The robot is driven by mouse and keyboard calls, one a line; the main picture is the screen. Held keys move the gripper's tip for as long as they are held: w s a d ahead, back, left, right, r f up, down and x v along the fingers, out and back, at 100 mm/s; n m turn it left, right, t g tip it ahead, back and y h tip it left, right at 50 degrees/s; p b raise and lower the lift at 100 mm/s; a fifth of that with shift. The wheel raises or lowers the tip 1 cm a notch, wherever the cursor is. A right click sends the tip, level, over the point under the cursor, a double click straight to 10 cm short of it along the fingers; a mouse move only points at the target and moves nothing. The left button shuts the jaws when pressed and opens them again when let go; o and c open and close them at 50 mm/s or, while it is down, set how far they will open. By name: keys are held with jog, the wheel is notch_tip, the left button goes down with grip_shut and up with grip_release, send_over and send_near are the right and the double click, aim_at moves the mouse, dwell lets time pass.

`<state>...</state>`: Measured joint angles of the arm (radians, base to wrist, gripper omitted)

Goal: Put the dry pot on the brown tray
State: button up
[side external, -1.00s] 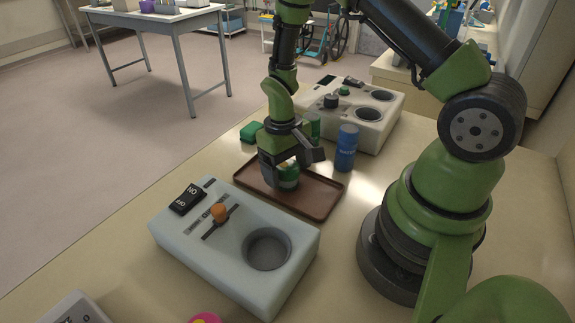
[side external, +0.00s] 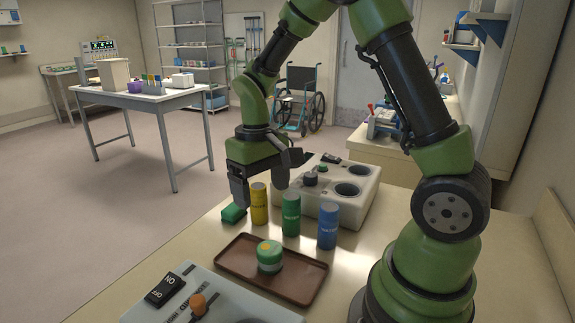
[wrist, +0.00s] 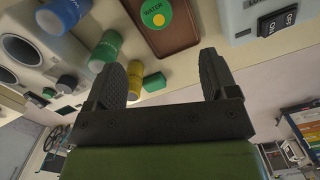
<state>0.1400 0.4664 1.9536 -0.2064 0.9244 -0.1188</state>
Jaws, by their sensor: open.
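The brown tray (side external: 233,262) lies flat on the bench; its corner also shows in the wrist view (wrist: 180,42). A short green pot (side external: 269,259) with a pale band and a yellow-orange spot on top stands upright on it. In the wrist view this pot (wrist: 156,13) shows a yellow disc and lettering that seems to read "WATER". I cannot tell from its look whether it is the dry pot. My gripper (side external: 261,182) is open and empty, above and behind the tray, clear of the pot. Its two fingers are apart in the wrist view (wrist: 164,68).
Yellow (side external: 259,204), green (side external: 291,214) and blue (side external: 327,227) cylinders stand behind the tray, near my gripper. A small green block (side external: 233,213) lies left of them. A pale panel with wells (side external: 345,208) stands behind; another panel with an orange knob (side external: 226,297) is in front.

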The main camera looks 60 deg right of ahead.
jog(key=s+a+r+t, duration=0.3)
jog(key=s+r+t, duration=0.1)
jog(key=s+r, duration=0.2)
jog(key=s+a+r+t+y, duration=0.1)
jog(key=s+a+r+t, duration=0.2)
jog(key=s+r, duration=0.4)
jog(key=shift+s+r+m+t+y, duration=0.15)
jog(key=shift+r+m+t+y, duration=0.15)
jog(key=shift+r+t, duration=0.3)
